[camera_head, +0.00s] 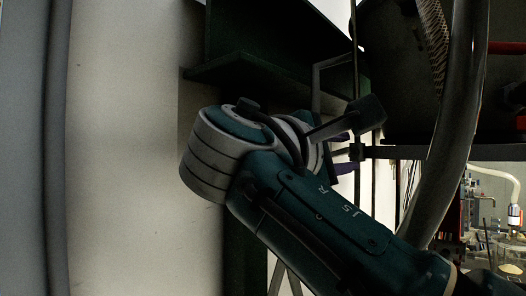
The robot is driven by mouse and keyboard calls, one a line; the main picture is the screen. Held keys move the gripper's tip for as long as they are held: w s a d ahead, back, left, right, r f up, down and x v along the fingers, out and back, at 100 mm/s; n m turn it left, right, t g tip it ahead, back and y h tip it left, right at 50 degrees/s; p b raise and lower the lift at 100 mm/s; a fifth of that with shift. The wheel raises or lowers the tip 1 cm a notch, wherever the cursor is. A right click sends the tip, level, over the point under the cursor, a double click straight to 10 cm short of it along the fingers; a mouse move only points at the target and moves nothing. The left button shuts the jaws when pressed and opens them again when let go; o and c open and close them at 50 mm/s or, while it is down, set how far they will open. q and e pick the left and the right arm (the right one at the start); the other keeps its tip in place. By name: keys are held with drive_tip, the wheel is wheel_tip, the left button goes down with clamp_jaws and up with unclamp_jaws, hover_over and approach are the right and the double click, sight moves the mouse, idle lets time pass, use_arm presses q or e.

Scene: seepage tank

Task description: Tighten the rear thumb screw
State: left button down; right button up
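My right arm, dark teal with pale grey rings, fills the middle and lower right of the view. My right gripper (343,153) is mostly hidden behind its wrist. Two small purple parts, apparently its fingertips, show one above the other beside a thin upright rod (354,60). A small dark block (357,152) sits on the rod by these tips. I cannot tell if it is the rear thumb screw, or whether the gripper touches it. No thumb screw can be clearly made out. My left gripper is not in view.
A dark green steel beam (250,70) runs behind the arm at the top. A thick grey hose (462,110) curves down at the right, close to my arm. A pale wall (120,150) fills the left. A cluttered bench with lab gear (495,215) stands at the far right.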

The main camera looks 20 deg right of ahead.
drive_tip(key=p+v, duration=0.2)
drive_tip(key=v, duration=0.8)
drive_tip(key=shift+s+d, duration=0.1)
